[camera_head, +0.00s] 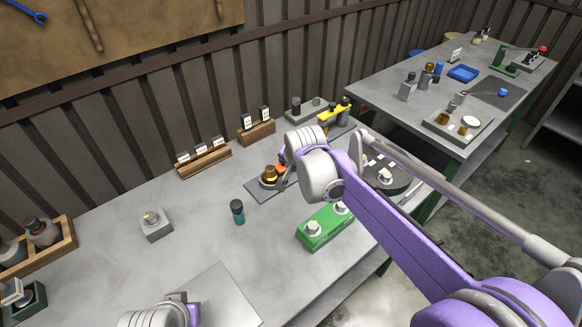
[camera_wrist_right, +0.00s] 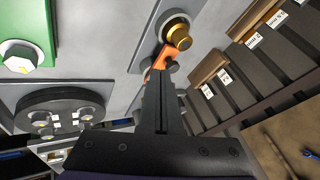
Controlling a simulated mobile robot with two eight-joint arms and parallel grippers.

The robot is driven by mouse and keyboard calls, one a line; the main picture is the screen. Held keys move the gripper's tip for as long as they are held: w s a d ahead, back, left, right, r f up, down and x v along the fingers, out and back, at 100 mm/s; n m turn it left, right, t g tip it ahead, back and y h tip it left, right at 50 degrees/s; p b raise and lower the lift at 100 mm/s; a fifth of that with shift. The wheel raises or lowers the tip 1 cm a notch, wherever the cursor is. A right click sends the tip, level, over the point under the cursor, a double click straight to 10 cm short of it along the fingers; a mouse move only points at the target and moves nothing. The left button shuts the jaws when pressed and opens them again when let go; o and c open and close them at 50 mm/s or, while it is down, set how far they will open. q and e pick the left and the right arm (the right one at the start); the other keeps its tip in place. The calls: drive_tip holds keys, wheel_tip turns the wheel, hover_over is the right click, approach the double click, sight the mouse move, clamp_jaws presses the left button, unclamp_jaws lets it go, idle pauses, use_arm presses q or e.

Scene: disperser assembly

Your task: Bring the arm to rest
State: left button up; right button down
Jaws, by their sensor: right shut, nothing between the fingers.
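My right arm reaches in from the right in the head view, with its wrist over the middle of the near table (camera_head: 190,236). My right gripper (camera_wrist_right: 161,80) is shut and empty in the wrist view. Its fingertips appear close to an orange part (camera_wrist_right: 160,60) beside a gold-capped piece (camera_wrist_right: 180,36). Whether they touch cannot be told. The gold piece also shows in the head view (camera_head: 270,173), on a grey plate (camera_head: 258,190); my wrist partly hides this spot. A piece of my left arm shows at the bottom edge, without visible fingers.
A green block with bolts (camera_head: 318,232), a dark disc (camera_head: 385,180) and a small dark bottle (camera_head: 238,211) stand near my right arm. A grey block (camera_head: 154,226) stands left. Wooden racks (camera_head: 205,162) line the wall. A second table (camera_head: 385,92) stands at the back right.

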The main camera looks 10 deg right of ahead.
drive_tip(key=s+d+n, duration=0.2)
drive_tip(key=s+d, duration=0.1)
drive_tip(key=s, duration=0.5)
drive_tip(key=s+d+n, duration=0.1)
drive_tip(key=s+d, duration=0.2)
drive_tip(key=s, duration=0.5)
drive_tip(key=s+d+f+n, duration=0.2)
drive_tip(key=s+f, duration=0.2)
drive_tip(key=s, duration=0.3)
drive_tip(key=s+d+f+n+g, duration=0.1)
drive_tip(key=s+f+n, duration=0.2)
drive_tip(key=s, duration=0.5)
drive_tip(key=shift+s+d+f+g+h, duration=0.25)
drive_tip(key=shift+d+f+g+h, duration=0.05)
drive_tip(key=shift+d+f+h, duration=0.1)
